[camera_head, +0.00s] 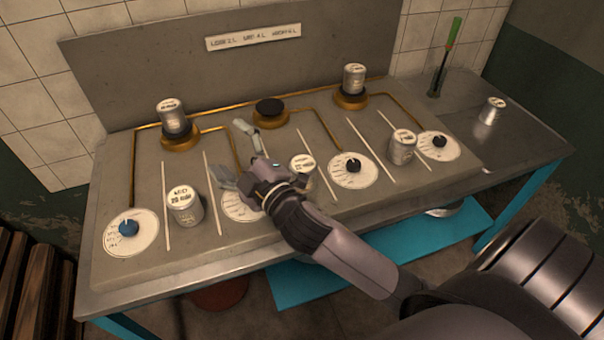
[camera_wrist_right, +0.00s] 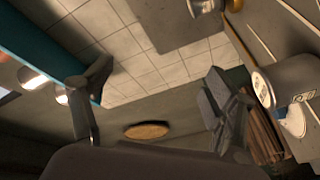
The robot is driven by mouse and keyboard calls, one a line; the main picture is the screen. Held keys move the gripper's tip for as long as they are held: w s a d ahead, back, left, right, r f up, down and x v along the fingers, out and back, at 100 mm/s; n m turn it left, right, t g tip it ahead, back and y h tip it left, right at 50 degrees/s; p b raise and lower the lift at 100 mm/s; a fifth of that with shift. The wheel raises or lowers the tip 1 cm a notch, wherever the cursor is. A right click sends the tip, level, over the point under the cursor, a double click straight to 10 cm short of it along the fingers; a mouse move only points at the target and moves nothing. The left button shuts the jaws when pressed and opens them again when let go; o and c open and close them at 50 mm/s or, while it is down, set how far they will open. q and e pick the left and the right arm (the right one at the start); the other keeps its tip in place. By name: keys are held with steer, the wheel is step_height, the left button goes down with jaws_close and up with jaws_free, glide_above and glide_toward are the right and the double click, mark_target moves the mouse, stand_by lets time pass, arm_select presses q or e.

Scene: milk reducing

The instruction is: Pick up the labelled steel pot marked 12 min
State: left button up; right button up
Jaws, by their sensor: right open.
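Several steel pots with white labelled lids stand about the work surface; I cannot clearly read which is marked 12 min. A front-left pot (camera_head: 185,206) has a lid that seems to read 20 min. A small pot (camera_head: 302,166) stands just right of my right gripper (camera_head: 232,152), partly hidden by it. Another pot (camera_head: 402,148) stands front right. My right gripper is open and empty above the middle-left of the slab, apart from the pots. In the right wrist view, a labelled pot (camera_wrist_right: 292,78) shows at the right edge, outside the fingers. My left gripper is not in view.
Pots sit on the left burner (camera_head: 172,118) and right burner (camera_head: 354,79); the middle burner (camera_head: 270,112) is empty. Another pot (camera_head: 492,110) stands at far right near a green-handled tool (camera_head: 448,48). Dials (camera_head: 132,240) and thin white dividers line the slab's front.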

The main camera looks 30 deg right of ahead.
steer(key=s+a+r+n+g+y, duration=0.2)
steer(key=a+r+n+g+y, duration=0.35)
steer(key=a+n+y, duration=0.55)
steer(key=s+a+r+n+g+y, duration=0.1)
steer(key=a+r+n+g+y, duration=0.45)
steer(key=n, duration=1.05)
steer(key=n+g+h, duration=0.7)
steer(key=n+h, duration=0.4)
steer(key=h, duration=0.8)
glide_above(304, 163)
step_height(304, 163, down, 10)
steer(key=f+p, duration=0.1)
steer(key=f, duration=0.4)
steer(key=f+p, duration=0.1)
steer(key=f, duration=0.5)
steer(key=shift+s+d, duration=0.15)
steer(key=shift+d, duration=0.05)
steer(key=f+p, duration=0.1)
steer(key=f, duration=0.1)
steer(key=f+p, duration=0.1)
steer(key=f, duration=0.1)
steer(key=shift+a+f, duration=0.2)
steer(key=shift+f, duration=0.65)
